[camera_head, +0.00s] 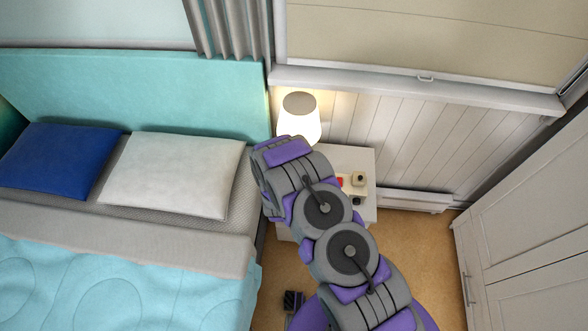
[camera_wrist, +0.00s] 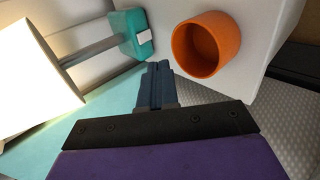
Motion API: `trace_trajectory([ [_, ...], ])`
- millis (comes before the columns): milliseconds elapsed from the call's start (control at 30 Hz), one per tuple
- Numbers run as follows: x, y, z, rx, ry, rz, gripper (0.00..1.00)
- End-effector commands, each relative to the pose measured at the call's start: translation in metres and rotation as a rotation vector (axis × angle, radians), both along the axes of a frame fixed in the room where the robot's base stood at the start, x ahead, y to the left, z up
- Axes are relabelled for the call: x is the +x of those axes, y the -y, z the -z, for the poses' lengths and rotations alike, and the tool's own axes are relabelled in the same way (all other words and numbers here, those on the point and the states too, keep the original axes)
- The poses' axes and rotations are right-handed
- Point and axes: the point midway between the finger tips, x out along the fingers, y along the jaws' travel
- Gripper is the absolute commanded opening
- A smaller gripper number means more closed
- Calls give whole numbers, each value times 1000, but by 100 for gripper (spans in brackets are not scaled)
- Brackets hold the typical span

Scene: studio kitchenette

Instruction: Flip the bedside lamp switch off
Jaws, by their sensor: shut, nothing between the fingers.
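The bedside lamp is lit; its glowing white shade (camera_head: 299,116) stands above the nightstand in the head view. In the wrist view the shade (camera_wrist: 38,72) is at left, and a grey stem (camera_wrist: 92,50) joins it to a teal base (camera_wrist: 132,26). A small white switch (camera_wrist: 145,38) sits on the base's face. My gripper (camera_wrist: 158,66) is shut and empty, its dark fingers pointing toward the base, just below the switch in the picture. I cannot tell whether they touch. In the head view my arm hides the gripper and the lamp base.
The orange cup (camera_wrist: 206,46) stands close to the right of my fingers. The white nightstand (camera_head: 355,159) also bears a small cream item (camera_head: 359,179) and a red item. The bed with a white pillow (camera_head: 175,172) is at left. Floor (camera_head: 432,255) is clear at right.

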Motion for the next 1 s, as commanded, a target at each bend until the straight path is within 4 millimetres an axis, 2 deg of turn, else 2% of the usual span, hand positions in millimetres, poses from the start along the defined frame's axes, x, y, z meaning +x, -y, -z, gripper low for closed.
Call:
trace_trajectory([
  [333, 1, 0, 1, -1, 0, 1, 0],
  [467, 7, 0, 7, 0, 0, 1, 0],
  [1000, 70, 3, 64, 0, 1, 1, 0],
])
